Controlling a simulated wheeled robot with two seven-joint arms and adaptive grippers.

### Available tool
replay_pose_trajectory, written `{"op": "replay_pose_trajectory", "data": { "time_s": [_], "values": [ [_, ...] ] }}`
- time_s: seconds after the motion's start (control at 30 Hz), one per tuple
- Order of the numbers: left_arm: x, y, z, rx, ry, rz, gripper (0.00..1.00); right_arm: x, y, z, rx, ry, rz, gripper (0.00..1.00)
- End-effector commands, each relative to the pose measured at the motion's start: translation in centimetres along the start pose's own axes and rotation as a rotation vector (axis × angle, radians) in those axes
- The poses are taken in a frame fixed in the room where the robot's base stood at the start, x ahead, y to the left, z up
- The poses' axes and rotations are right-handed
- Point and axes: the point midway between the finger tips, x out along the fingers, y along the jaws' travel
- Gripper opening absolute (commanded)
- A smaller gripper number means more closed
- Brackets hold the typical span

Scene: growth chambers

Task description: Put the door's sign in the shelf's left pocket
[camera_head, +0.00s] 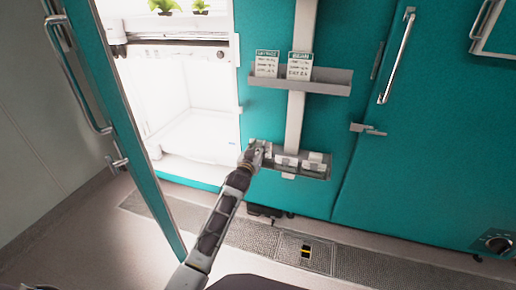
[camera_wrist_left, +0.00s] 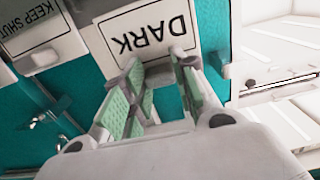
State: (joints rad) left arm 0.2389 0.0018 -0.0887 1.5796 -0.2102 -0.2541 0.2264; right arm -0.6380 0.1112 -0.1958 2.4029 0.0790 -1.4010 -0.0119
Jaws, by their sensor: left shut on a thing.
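The white sign reading DARK (camera_wrist_left: 150,30) is upside down in the left wrist view, between the fingertips of my left gripper (camera_wrist_left: 160,76). In the head view my left gripper (camera_head: 257,148) is at the left end of the lower grey shelf (camera_head: 325,174) and covers the sign and the left pocket. The gripper is shut on the sign. Whether the sign rests in the pocket or is held just above it, I cannot tell. My right gripper is not in view.
A KEEP SHUT sign (camera_wrist_left: 42,28) is beside the DARK sign. An upper shelf (camera_head: 325,88) holds two cards (camera_head: 299,66). The open teal door (camera_head: 130,130) stands left of the bright chamber (camera_head: 190,110). A closed teal door (camera_head: 435,150) is at right.

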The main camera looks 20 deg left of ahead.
Motion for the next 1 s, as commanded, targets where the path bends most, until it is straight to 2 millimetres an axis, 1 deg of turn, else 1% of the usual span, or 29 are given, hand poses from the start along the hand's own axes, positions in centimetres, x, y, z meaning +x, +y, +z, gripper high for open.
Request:
{"op": "replay_pose_trajectory", "data": {
  "time_s": [0.63, 1.0],
  "values": [
    [0.0, 0.02, 0.07, 0.0, 0.002, 0.0, 0.03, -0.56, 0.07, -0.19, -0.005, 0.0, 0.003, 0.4],
    [-0.01, 0.0, 0.16, 0.0, 0.001, 0.0, 0.03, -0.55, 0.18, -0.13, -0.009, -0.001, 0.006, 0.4]
  ]
}}
